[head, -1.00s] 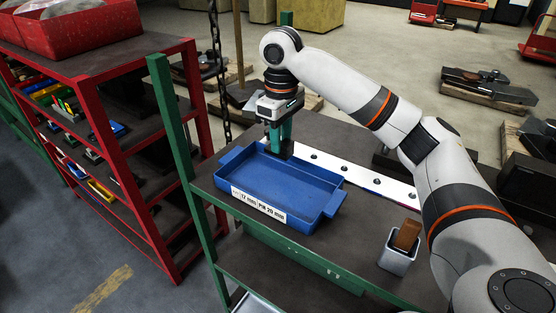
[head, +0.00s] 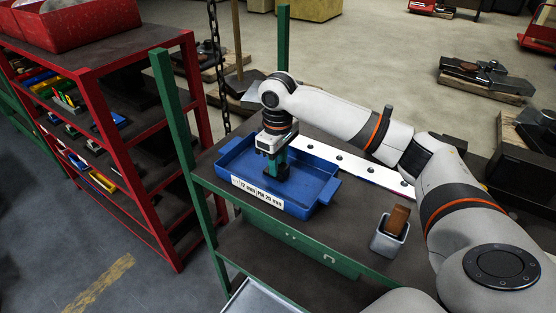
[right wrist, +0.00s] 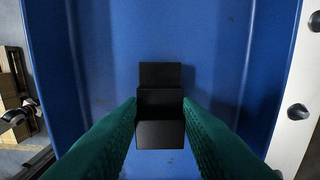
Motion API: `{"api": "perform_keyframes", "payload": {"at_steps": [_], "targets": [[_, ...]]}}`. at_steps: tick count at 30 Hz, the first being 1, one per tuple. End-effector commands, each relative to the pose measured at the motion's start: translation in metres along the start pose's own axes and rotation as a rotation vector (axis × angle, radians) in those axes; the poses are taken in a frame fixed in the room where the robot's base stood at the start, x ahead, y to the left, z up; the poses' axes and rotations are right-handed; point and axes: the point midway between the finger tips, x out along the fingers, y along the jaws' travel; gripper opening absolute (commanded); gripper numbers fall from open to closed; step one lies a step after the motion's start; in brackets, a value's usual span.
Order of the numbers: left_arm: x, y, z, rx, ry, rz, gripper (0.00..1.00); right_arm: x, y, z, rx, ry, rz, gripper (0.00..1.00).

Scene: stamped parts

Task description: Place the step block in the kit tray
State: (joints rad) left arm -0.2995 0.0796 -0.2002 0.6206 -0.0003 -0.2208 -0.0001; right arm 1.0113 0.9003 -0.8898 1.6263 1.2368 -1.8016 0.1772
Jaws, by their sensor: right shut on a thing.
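The step block (right wrist: 160,104) is a small black stepped piece. My right gripper (right wrist: 160,110) is shut on it, with one green finger on each side. In the head view the right gripper (head: 275,168) points down inside the blue kit tray (head: 315,185), near its middle. The block is a dark patch at the fingertips there, largely hidden. In the right wrist view the tray's blue floor (right wrist: 215,50) lies behind the block. I cannot tell whether the block touches the floor. The rest of the tray looks empty. My left gripper is not in view.
The tray stands on a dark bench (head: 345,235) with a green frame. A white strip with dark holes (head: 362,170) lies behind the tray. A grey cup (head: 388,240) holding a brown block (head: 397,220) stands to the right. A red shelf (head: 150,150) is at left.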

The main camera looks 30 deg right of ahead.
Motion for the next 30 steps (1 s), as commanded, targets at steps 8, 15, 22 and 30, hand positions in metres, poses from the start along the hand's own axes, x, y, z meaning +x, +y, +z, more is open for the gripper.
{"api": "perform_keyframes", "payload": {"at_steps": [8, 15, 22, 30], "targets": [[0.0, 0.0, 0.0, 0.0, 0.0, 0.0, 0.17, 0.003, 0.0, 0.0, 0.001, 0.0, 0.0, 0.52], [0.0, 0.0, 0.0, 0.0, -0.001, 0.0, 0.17, 0.002, 0.0, 0.0, 0.0, 0.0, 0.0, 0.52], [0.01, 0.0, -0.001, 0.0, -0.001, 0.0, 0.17, -0.016, 0.0, 0.001, 0.0, -0.005, -0.001, 0.52], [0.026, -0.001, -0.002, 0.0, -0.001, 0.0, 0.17, -0.078, -0.001, 0.001, 0.001, -0.006, -0.003, 0.52]]}}
